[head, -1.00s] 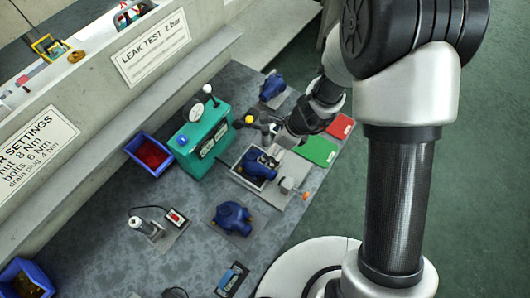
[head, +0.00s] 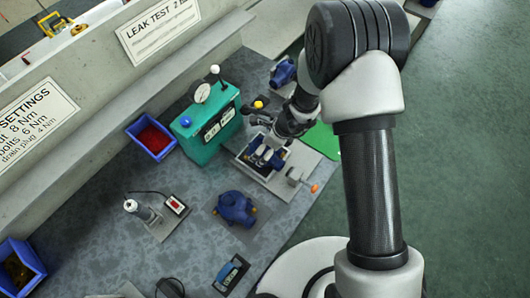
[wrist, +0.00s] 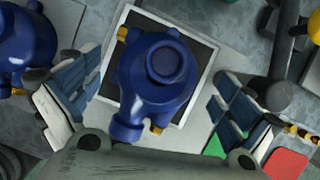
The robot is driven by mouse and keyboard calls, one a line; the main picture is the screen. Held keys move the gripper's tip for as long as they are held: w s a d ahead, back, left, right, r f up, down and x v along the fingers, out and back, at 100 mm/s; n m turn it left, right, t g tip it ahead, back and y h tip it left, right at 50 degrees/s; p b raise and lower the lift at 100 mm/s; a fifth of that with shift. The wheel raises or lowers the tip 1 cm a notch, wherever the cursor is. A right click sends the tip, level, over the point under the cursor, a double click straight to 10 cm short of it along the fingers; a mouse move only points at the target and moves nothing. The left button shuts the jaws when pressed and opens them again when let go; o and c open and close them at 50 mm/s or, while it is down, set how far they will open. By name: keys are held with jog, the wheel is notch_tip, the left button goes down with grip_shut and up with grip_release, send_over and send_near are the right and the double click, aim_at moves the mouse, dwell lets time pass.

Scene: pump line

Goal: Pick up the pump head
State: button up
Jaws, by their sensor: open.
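A blue pump head (wrist: 160,80) with a round port on top and brass-coloured fittings sits in a dark, white-rimmed square tray (wrist: 199,70). In the head view, this pump head (head: 268,157) is partly covered by my gripper (head: 272,147). In the wrist view my gripper (wrist: 155,98) is open, with one finger on each side of the pump head. Gaps show between both finger pads and the blue body; neither appears to touch it. How high the fingers are is hard to tell.
A second blue pump (head: 236,208) lies on a grey mat nearby; a third (head: 283,72) stands farther back. A green tester (head: 207,124) stands left of the tray. A clamp with an orange tip (head: 301,180) is close on the right. A blue bin (head: 151,139) holds red parts.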

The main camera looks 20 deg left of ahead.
jog(key=shift+x, duration=0.95)
jog(key=shift+r, duration=0.1)
jog(key=c, duration=1.3)
notch_tip(320, 180, up, 26)
jog(key=p, duration=1.6)
